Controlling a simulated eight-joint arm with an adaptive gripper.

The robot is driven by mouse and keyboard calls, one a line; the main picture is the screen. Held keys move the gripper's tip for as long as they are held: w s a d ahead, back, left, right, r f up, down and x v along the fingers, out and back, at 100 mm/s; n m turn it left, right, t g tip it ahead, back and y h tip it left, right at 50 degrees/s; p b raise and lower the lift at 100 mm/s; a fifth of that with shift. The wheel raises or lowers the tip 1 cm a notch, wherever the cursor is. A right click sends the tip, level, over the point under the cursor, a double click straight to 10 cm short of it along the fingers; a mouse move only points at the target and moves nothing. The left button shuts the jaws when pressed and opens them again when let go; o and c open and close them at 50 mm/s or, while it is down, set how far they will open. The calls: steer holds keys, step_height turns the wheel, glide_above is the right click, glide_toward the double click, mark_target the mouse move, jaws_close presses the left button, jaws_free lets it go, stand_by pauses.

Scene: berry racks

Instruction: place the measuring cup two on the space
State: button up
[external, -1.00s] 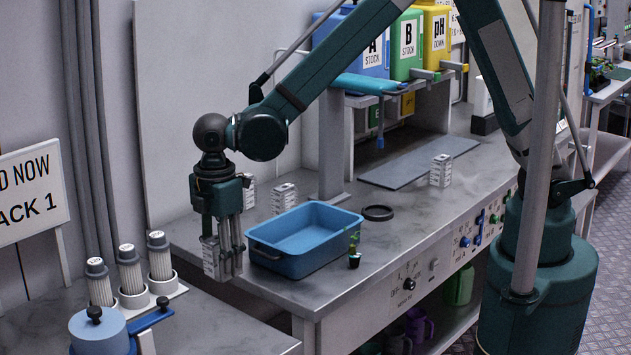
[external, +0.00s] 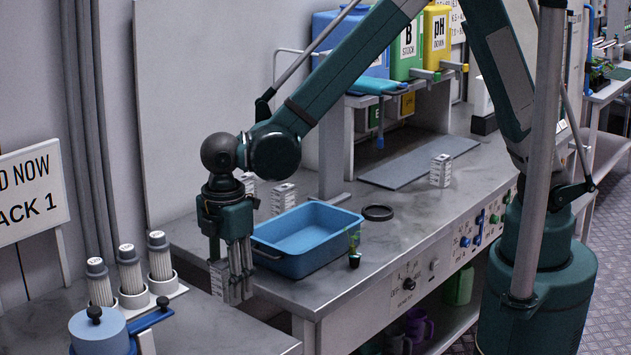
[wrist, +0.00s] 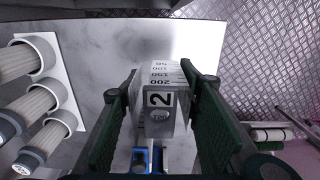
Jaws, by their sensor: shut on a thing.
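My gripper (external: 233,285) is shut on measuring cup two (external: 217,279), a pale, squarish cup with dark scale marks. In the external view the gripper points down with the cup, left of the blue tub and near the left end of the grey bench. The fingers partly hide the cup. Similar marked cups stand on the bench: one behind the blue tub (external: 283,197) and one on the right (external: 440,170).
White ribbed cylinders (external: 130,275) stand in a rack at left, beside a blue-lidded container (external: 98,332). The left counter has bare surface right of them.

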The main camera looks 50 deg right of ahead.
glide_above(234, 334)
steer(key=shift+f+b, duration=0.35)
steer(key=shift+f, duration=2.55)
steer(key=shift+f, duration=0.1)
steer(key=shift+f+b, duration=0.3)
steer(key=shift+f, duration=1.45)
steer(key=shift+f, duration=0.15)
steer(key=o, duration=0.9)
steer(key=shift+r, duration=0.2)
steer(key=shift+r+p, duration=0.75)
steer(key=shift+r, duration=5.25)
